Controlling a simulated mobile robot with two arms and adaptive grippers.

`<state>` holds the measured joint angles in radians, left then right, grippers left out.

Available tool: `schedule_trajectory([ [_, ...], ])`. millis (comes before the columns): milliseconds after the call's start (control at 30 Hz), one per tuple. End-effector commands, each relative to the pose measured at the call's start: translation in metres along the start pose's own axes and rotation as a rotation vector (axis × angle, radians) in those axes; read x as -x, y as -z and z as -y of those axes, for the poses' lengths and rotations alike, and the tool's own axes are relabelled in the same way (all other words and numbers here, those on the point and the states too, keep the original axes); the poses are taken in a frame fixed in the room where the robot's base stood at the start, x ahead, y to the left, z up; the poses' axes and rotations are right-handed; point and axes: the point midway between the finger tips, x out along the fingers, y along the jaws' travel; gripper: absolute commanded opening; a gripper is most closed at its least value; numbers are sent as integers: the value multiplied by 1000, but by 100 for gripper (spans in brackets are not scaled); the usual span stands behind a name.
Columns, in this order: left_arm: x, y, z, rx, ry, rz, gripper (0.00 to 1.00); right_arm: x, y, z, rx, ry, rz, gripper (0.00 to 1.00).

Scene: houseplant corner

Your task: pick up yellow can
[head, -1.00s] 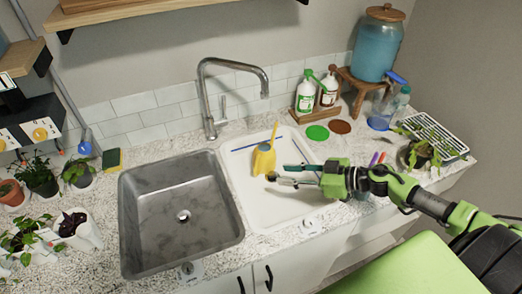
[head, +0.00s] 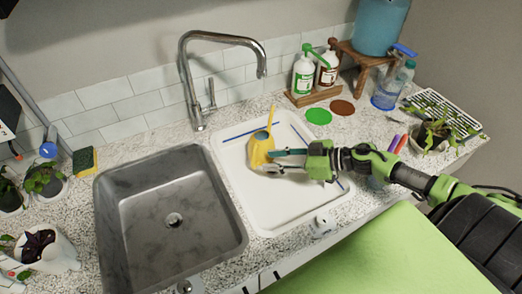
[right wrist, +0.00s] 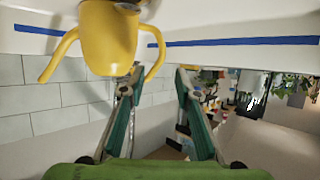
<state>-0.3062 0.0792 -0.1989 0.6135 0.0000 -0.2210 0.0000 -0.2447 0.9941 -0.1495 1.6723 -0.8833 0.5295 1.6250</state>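The yellow can (head: 259,153) is a small watering can standing in the white tray (head: 288,205) beside the sink. Its thin spout points up and away in the head view. My right gripper (head: 272,161) reaches in from the right, with its fingertips at the can's near right side. In the right wrist view the can (right wrist: 108,38) appears upside down, and its curved handle lies at the gap between the spread fingers of my right gripper (right wrist: 157,74). The gripper is open; whether a finger touches the handle I cannot tell. My left gripper is out of view.
The grey sink (head: 172,215) lies left of the tray, with a faucet (head: 190,85) behind. Bottles (head: 303,75) in a wooden holder, a green disc (head: 318,116) and a brown disc (head: 342,107) are behind right.

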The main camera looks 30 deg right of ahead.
Motion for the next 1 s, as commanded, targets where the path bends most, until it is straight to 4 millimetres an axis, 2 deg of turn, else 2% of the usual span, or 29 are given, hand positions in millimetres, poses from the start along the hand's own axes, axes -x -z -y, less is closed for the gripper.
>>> schedule_trajectory([
  [33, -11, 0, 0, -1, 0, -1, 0, -4, -10, 0, 0, 0, 0, 30],
  [200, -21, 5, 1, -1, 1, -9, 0, -9, -19, 0, 0, 0, -1, 30],
  [567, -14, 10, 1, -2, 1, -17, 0, -38, -16, 0, -1, -1, -4, 30],
  [800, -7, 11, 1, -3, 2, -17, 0, -73, -16, 1, 0, -1, -4, 30],
  [1000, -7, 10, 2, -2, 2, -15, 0, -83, -18, 2, 0, 0, 0, 30],
])
